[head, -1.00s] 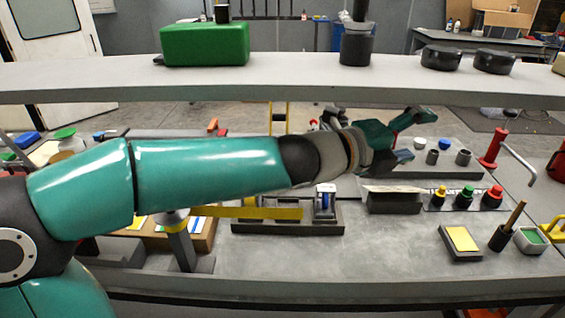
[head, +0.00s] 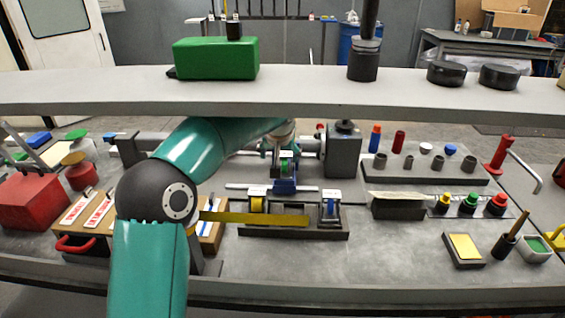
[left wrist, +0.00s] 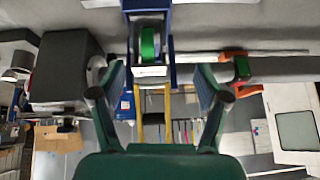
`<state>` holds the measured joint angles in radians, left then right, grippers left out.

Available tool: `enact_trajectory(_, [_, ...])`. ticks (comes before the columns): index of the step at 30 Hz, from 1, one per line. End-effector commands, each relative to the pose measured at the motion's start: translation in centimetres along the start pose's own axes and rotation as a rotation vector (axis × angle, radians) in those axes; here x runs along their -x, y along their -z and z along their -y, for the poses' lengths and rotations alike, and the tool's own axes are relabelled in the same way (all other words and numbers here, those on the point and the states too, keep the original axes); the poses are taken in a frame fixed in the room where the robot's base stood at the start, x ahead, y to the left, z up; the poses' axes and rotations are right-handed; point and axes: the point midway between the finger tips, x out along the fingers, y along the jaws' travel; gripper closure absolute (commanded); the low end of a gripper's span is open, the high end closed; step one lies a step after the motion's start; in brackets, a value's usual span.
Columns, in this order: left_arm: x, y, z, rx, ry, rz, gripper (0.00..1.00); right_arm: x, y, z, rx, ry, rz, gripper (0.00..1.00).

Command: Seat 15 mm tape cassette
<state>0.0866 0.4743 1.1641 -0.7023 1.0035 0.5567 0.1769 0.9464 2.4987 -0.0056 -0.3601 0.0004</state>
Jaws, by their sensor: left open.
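A cassette with a green tape roll and white label (head: 285,168) stands in a blue holder (head: 287,187) behind the rack. It also shows in the left wrist view (left wrist: 149,42), just ahead of and between my fingers. My left gripper (left wrist: 161,78) is open, with a finger on either side of the cassette's line and visible space to both. In the head view the arm hides most of this gripper. A black rack (head: 293,235) holds a yellow-roll cassette (head: 257,205) at left and a blue-roll cassette (head: 330,208) at right, with open space between. My right gripper is not in view.
A grey shelf (head: 420,103) crosses above the bench, carrying a green box (head: 215,58). A grey motor-like block (head: 343,150) stands right of the green cassette. Bench space in front of the rack is clear.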

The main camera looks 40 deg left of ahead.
Motion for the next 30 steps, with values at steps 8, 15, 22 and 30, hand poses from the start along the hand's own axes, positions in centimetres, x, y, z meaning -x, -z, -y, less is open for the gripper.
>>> enact_trajectory(8, [-2.3,0.2,-2.2,0.069,-0.039,0.007,0.25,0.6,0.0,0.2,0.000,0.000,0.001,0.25])
enact_trajectory(15, [-4.6,0.4,-1.9,0.066,-0.038,0.007,0.25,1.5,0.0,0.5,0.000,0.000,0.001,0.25])
enact_trajectory(22, [-7.4,0.4,-2.0,0.065,-0.040,0.004,0.25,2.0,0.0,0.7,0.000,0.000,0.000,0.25])
enact_trajectory(30, [-7.7,0.3,-2.0,0.064,-0.041,0.004,0.27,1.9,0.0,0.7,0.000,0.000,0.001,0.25])
